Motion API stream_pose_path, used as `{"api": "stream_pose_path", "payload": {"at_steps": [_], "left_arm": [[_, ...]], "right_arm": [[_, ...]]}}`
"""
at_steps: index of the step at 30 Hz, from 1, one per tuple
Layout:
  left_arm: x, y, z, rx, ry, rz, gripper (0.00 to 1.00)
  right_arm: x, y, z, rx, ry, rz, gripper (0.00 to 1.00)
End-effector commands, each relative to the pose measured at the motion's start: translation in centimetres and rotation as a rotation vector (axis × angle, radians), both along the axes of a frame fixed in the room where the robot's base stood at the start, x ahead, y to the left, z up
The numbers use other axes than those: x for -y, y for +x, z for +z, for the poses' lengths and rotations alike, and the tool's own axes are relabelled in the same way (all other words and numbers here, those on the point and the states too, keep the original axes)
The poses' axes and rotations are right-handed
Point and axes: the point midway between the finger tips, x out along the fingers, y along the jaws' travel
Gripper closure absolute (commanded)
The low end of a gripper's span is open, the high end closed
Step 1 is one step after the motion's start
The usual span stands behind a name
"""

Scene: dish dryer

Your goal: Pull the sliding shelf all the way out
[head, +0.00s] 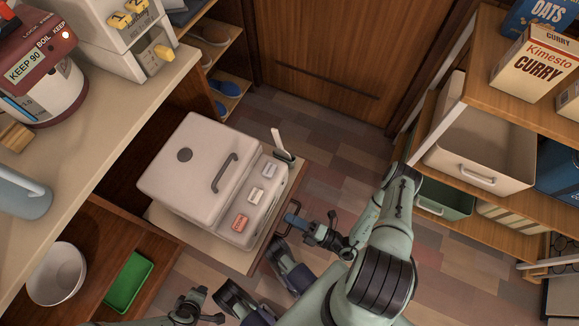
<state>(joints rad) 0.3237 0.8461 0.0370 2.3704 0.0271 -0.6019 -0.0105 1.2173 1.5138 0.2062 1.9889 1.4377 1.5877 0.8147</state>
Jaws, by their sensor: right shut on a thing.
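The sliding shelf (208,252) is a light board with a dark front edge, and it extends out from under the counter on the left. A white dish dryer (193,165) with a dark lid handle and several buttons stands on it. My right gripper (291,220) is at the shelf's front edge, shut on the shelf's dark handle (279,234), which it partly hides. My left gripper (205,315) is low at the bottom edge, apart from the shelf and partly cut off. Its jaws are too unclear to read.
A white bowl (57,274) and a green tray (129,281) sit on a wooden surface at lower left. A rack with bins (485,150) stands at right. The tiled floor (330,150) beyond the shelf is clear.

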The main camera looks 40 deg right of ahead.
Motion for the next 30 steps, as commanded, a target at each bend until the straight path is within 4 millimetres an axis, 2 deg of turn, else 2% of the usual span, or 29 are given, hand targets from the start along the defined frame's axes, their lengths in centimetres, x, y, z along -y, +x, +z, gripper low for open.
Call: {"api": "stream_pose_path", "payload": {"at_steps": [14, 15, 23, 26, 30], "left_arm": [[0.0, 0.0, 0.0, 0.000, 0.000, 0.000, 0.57], [0.0, 0.0, 0.0, 0.000, 0.000, 0.000, 0.57], [0.0, 0.0, 0.0, 0.000, 0.000, 0.000, 0.57], [0.0, 0.0, 0.0, -0.001, 0.000, 0.000, 0.57], [0.1, -0.2, 0.1, -0.004, -0.002, -0.001, 0.57]], "right_arm": [[-0.1, 0.0, 0.0, 0.000, 0.002, 0.003, 1.00], [-0.1, 0.0, 0.0, 0.001, 0.002, 0.003, 0.70], [0.0, -0.2, -0.1, 0.000, 0.001, 0.002, 0.70], [0.4, -1.0, -0.3, -0.001, -0.001, 0.001, 0.70], [1.3, -3.5, -0.8, -0.003, -0.001, -0.002, 0.70]]}}
